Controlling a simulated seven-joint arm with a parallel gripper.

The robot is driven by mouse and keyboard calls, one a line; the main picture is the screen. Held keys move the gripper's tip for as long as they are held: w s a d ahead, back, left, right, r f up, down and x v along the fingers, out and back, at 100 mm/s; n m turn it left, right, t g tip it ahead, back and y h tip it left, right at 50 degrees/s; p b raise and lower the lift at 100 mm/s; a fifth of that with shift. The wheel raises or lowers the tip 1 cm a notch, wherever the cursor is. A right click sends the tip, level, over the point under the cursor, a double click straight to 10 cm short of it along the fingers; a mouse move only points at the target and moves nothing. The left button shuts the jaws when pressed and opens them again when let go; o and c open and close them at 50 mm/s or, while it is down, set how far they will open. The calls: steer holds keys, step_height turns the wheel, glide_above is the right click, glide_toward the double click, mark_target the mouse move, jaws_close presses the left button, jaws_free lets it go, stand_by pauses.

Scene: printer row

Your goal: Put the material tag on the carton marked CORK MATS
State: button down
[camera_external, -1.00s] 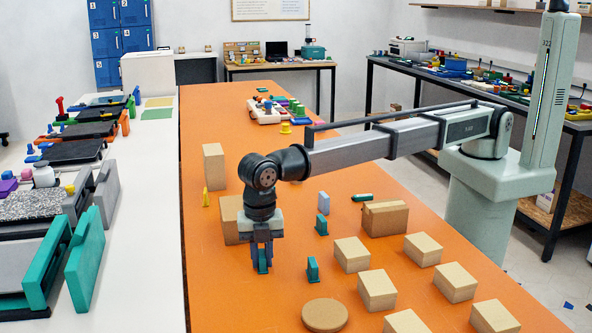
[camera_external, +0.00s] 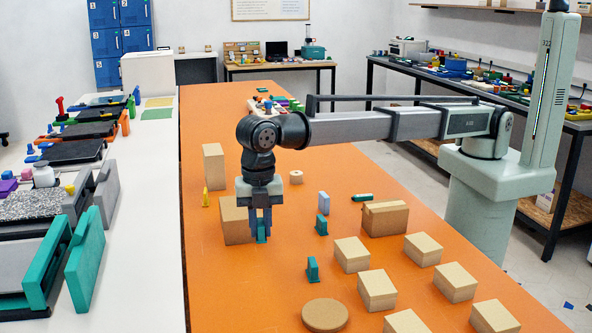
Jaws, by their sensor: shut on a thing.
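My gripper (camera_external: 261,232) is shut on a small teal piece (camera_external: 261,237), whose lower end shows between the fingertips; it is probably a tag. It is held in the air, in front of a tan carton (camera_external: 234,224) in this view. Two similar teal pieces stand on the orange table, one (camera_external: 321,228) beyond and one (camera_external: 312,271) nearer. Several small tan cartons stand at the right, such as this one (camera_external: 351,255) and this one (camera_external: 376,291). No lettering on any carton is legible, so I cannot tell which is marked CORK MATS.
A brown box (camera_external: 385,220), a pale blue block (camera_external: 324,203) and a green cylinder (camera_external: 362,198) stand right of my gripper. A round cork disc (camera_external: 325,315) lies at the front. A tall tan box (camera_external: 213,166) and a yellow piece (camera_external: 206,198) stand left. The orange table (camera_external: 225,290) is bare at front left.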

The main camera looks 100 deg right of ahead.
step_height(320, 180, up, 2)
steer(key=shift+m, duration=0.9)
steer(key=w+d, duration=0.1)
steer(key=d, duration=0.3)
steer(key=w+d+r, duration=0.1)
steer(key=w+d, duration=0.1)
steer(key=d, duration=0.3)
steer(key=w+d, duration=0.1)
steer(key=d, duration=0.3)
steer(key=shift+w+d+r, duration=0.35)
steer(key=shift+d, duration=0.05)
steer(key=w+d+r+m, duration=0.1)
steer(key=d+r, duration=0.1)
steer(key=d, duration=0.5)
steer(key=w+d+r+m, duration=0.1)
steer(key=w+d, duration=0.1)
steer(key=d, duration=0.5)
step_height(320, 180, up, 7)
steer(key=n, duration=0.5)
glide_above(213, 149)
steer(key=shift+f, duration=4.7)
steer(key=shift+f, duration=0.1)
